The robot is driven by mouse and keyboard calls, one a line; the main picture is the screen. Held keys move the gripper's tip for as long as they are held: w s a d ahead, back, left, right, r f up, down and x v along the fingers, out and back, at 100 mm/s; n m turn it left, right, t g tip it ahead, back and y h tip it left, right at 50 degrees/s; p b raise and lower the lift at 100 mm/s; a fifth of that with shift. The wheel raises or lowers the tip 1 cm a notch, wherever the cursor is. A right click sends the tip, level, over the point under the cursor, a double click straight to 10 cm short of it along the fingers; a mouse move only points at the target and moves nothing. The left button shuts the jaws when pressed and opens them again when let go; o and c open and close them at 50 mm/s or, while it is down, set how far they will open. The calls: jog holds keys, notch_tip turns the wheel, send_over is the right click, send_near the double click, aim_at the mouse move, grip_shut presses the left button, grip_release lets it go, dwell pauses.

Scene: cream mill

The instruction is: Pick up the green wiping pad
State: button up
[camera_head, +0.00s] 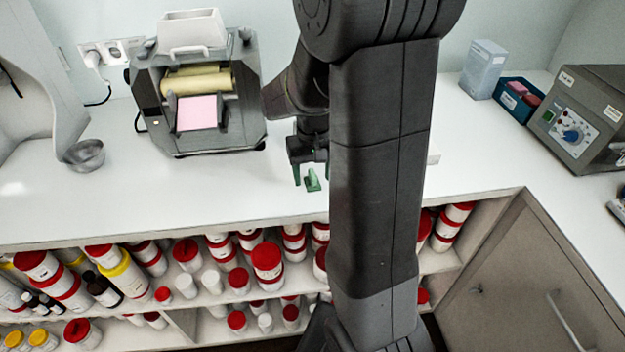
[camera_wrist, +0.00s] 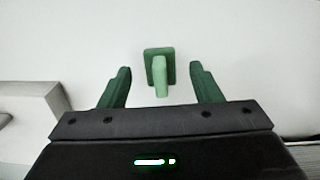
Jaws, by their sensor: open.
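The green wiping pad (camera_wrist: 149,53) lies on the white counter (camera_wrist: 90,45), with a lighter green upright grip on it. It is seen from above in the wrist view. In the head view the pad (camera_head: 312,182) shows small, near the counter's front edge, just below my gripper (camera_head: 308,165). In the wrist view my gripper (camera_wrist: 161,84) is open, with one green finger on each side of the pad's grip and clear gaps on both sides. Nothing is held. How high the fingertips are above the counter is hard to tell.
A grey mill (camera_head: 210,125) with a cream roller stands at the back left, and a metal cup (camera_head: 85,155) left of it. A pale block (camera_wrist: 30,100) is left of my gripper in the wrist view. A blue bin (camera_head: 512,100) and control box (camera_head: 580,120) stand right.

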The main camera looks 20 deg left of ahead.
aim_at(313, 174)
jog(key=shift+f, duration=0.55)
jog(key=c, duration=1.1)
jog(key=shift+o, duration=0.2)
notch_tip(313, 174, up, 10)
jog(key=shift+r, duration=0.1)
